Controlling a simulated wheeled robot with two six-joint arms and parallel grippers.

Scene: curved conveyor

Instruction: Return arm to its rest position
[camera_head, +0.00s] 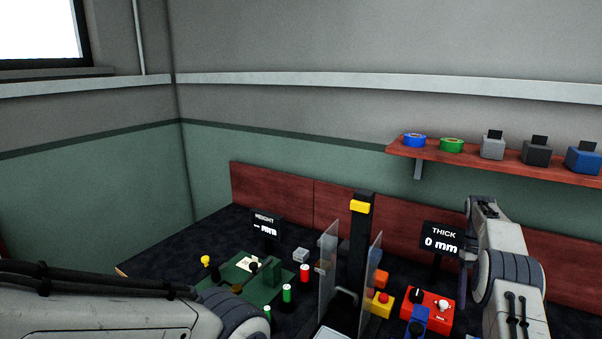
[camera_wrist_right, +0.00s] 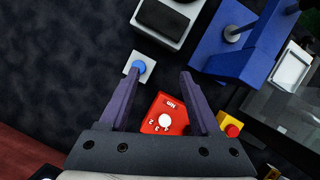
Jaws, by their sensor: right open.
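My right arm (camera_head: 505,270) rises at the right of the head view, in front of the back panel. Its gripper (camera_wrist_right: 158,78) shows in the right wrist view with two dark fingers spread apart and nothing between them but the surface below. The fingers are above a red box with a white knob (camera_wrist_right: 165,120) and a white plate with a blue button (camera_wrist_right: 139,67). I cannot tell the height. My left arm (camera_head: 110,305) crosses the lower left of the head view; its gripper is out of the picture.
A thickness display (camera_head: 441,240) stands beside my right arm. Clear panels (camera_head: 328,270) flank a black post with a yellow top (camera_head: 360,207). A yellow box with a red button (camera_head: 380,303) is near. A green board (camera_head: 240,272) holds small items. A wall shelf (camera_head: 490,160) is above.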

